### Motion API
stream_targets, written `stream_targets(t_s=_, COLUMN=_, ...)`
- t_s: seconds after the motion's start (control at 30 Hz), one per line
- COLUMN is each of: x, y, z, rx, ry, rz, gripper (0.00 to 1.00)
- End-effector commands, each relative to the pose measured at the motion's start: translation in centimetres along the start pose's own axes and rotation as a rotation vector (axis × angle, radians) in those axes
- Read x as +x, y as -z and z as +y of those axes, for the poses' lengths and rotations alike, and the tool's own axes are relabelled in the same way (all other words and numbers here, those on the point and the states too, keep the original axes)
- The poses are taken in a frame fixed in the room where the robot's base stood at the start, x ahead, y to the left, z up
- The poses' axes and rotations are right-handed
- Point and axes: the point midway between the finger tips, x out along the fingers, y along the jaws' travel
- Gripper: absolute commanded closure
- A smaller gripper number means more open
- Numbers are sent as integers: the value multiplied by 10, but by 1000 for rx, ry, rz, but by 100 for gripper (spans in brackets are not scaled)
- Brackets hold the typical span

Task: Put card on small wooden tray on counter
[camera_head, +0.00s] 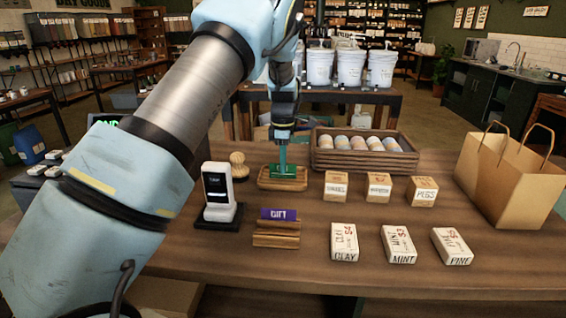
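The small wooden tray (283,184) sits on the counter (390,285), near its middle left. A green flat thing, apparently a card (291,171), is over or in the tray; I cannot tell whether it rests there. My gripper (283,164) points straight down above the tray, its tips at the green card. The fingers look narrow and close together, but whether they grip the card is too small to tell. A purple card (278,214) marked GIFT stands in a wooden holder (276,238) nearer the front.
A white card terminal (218,195) on a black base stands left of the holder, with a round brush (238,166) behind it.

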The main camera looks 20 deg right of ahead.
Motion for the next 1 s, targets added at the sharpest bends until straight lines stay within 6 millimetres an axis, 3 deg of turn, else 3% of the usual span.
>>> stream_targets(t_s=0.27, x=3, y=0, z=0, rx=-1, ry=0, rz=0, gripper=100)
stream_targets(t_s=0.53, x=2, y=0, z=0, rx=-1, ry=-1, rz=0, gripper=71)
stream_targets(t_s=0.83, x=-1, y=0, z=0, rx=-1, ry=-1, rz=0, gripper=70)
stream_targets(t_s=1.0, x=-19, y=0, z=2, rx=-1, ry=-5, rz=-2, gripper=70)
